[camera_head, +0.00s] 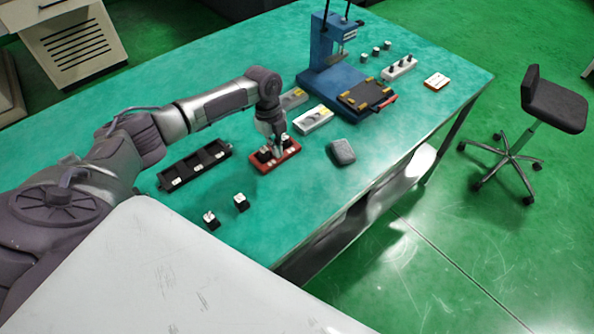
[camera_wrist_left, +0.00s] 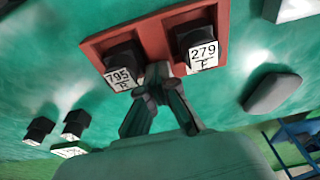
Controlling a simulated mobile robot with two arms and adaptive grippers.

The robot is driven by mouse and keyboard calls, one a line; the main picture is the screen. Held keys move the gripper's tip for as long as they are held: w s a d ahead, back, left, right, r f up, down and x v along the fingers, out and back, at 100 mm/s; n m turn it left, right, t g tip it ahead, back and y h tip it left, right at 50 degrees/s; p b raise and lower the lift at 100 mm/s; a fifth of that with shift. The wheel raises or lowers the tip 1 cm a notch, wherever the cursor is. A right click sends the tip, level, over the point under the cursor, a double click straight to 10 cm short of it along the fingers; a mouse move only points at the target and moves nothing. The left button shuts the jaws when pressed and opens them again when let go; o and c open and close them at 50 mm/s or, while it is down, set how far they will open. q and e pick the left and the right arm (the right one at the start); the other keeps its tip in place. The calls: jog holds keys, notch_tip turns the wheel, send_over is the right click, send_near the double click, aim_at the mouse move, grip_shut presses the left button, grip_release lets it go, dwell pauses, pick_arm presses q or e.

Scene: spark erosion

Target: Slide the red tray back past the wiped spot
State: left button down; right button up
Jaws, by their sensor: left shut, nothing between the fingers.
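The red tray (camera_head: 276,156) lies on the teal table in the head view, beside the long black tray. In the left wrist view the red tray (camera_wrist_left: 155,28) holds two dark blocks with white labels, 795 (camera_wrist_left: 122,62) and 279 (camera_wrist_left: 198,45). My left gripper (camera_head: 277,151) points down at the red tray, between its blocks. In the left wrist view its fingertips (camera_wrist_left: 157,80) are together with nothing between them, at the tray's near edge. I cannot tell whether they touch the tray. My right gripper is not in view.
A black tray (camera_head: 194,166) lies left of the red tray; two small blocks (camera_head: 240,202) stand nearer. A grey cloth-like lump (camera_head: 341,152) lies to the right. White trays (camera_head: 313,119) and a blue press (camera_head: 322,75) stand behind. A stool (camera_head: 530,115) is off the table.

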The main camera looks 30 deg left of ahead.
aim_at(247, 130)
pick_arm(q)
jog(key=w+a+b, duration=0.1)
jog(key=a+b, duration=0.2)
jog(key=a, duration=0.2)
jog(key=w+a+b, duration=0.2)
jog(key=a+b, duration=0.2)
jog(key=a, duration=0.1)
jog(key=w+a+f+b, duration=0.1)
jog(key=w+a+b, duration=0.1)
jog(key=a+b, duration=0.2)
jog(key=shift+w+a, duration=0.1)
jog(key=shift+a, duration=0.45)
jog(key=shift+a+r+b, duration=0.25)
jog(key=shift+a+b, duration=0.25)
jog(key=shift+a, duration=0.05)
jog(key=shift+r, duration=0.15)
